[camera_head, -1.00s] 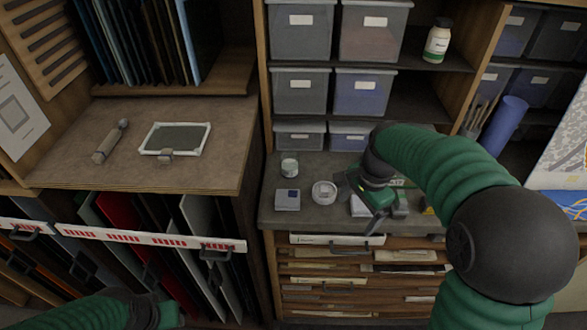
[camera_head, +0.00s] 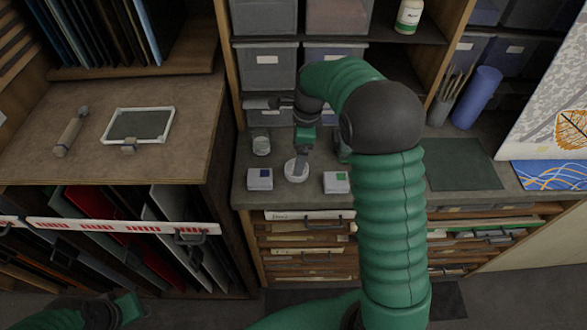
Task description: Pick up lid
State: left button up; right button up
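A small round white object (camera_head: 296,174), which looks like the lid, lies flat on the grey counter. My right gripper (camera_head: 301,161) points down directly over it, and the fingers cover its upper part. I cannot tell whether they touch it or how far apart they are. A small glass jar (camera_head: 261,143) with pale contents stands behind and to the left. My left gripper (camera_head: 133,307) hangs low at the lower left, away from the counter; its finger opening is unclear.
Grey storage bins (camera_head: 265,68) stand behind. A dark green mat (camera_head: 460,165) lies clear at the right.

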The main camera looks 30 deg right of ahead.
aim_at(289, 166)
jog(key=f, duration=0.3)
jog(key=f+p, duration=0.1)
jog(key=f, duration=0.1)
jog(key=shift+s+d, duration=0.15)
jog(key=shift+s, duration=0.25)
jog(key=shift+w+a, duration=0.1)
jog(key=shift+a, duration=0.65)
jog(key=shift+c, duration=3.1)
jog(key=shift+d, duration=0.5)
jog(key=c, duration=0.7)
pick_arm(q)
jog(key=shift+s+d+r, duration=0.2)
jog(key=shift+d+r, duration=0.25)
jog(key=shift+r, duration=0.15)
pick_arm(e)
jog(key=shift+c, duration=0.2)
